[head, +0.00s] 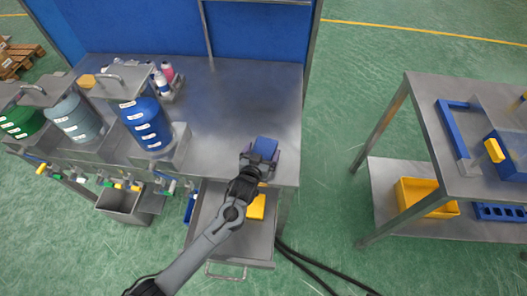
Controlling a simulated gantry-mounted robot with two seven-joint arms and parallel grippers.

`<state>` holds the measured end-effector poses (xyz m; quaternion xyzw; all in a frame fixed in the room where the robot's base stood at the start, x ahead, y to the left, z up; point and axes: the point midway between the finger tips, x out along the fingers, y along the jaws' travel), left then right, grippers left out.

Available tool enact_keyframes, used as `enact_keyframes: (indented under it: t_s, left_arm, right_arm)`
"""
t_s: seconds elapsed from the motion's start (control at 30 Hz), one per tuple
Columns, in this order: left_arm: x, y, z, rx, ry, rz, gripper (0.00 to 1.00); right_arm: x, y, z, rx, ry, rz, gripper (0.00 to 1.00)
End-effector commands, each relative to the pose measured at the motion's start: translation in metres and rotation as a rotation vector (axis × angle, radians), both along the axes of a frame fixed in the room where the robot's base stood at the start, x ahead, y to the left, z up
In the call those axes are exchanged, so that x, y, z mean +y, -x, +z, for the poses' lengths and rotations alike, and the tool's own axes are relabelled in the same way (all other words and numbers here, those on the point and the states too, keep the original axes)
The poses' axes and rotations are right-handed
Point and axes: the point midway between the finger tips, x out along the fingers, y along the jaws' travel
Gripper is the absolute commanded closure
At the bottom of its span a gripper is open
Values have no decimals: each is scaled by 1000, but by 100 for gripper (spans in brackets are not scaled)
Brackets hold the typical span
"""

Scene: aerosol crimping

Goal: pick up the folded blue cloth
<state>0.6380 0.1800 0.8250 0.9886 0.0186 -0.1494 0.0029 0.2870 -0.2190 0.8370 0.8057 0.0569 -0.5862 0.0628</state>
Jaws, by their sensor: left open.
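The folded blue cloth (265,148) lies near the front right corner of the steel workbench (240,115). My left gripper (260,160) is open at the cloth's near side, its fingers spread over or beside the cloth's near part. I cannot tell whether the fingers touch the cloth. The gripper hides the cloth's near edge. My right gripper is not in view.
Blue (147,122), grey (75,118) and green (20,122) containers stand at the bench's left. Small bottles (163,80) stand behind them. A drawer (232,240) below holds a yellow item (257,208). Another table (465,188) stands right, across clear floor.

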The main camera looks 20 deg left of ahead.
Motion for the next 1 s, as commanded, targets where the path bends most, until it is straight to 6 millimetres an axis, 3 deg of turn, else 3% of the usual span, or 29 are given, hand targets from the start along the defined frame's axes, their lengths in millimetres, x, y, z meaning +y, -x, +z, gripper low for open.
enact_keyframes:
  t_s: [0.17,0.43,0.77,1.0]
  left_arm:
    - [0,0,1,0,0,0,0]
    - [0,0,0,0,0,0,40]
    - [0,0,3,-1,0,0,41]
    - [0,0,23,-2,1,-1,41]
  right_arm:
    - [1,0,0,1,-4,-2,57]
    - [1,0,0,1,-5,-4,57]
    - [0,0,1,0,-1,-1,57]
    - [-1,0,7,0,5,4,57]
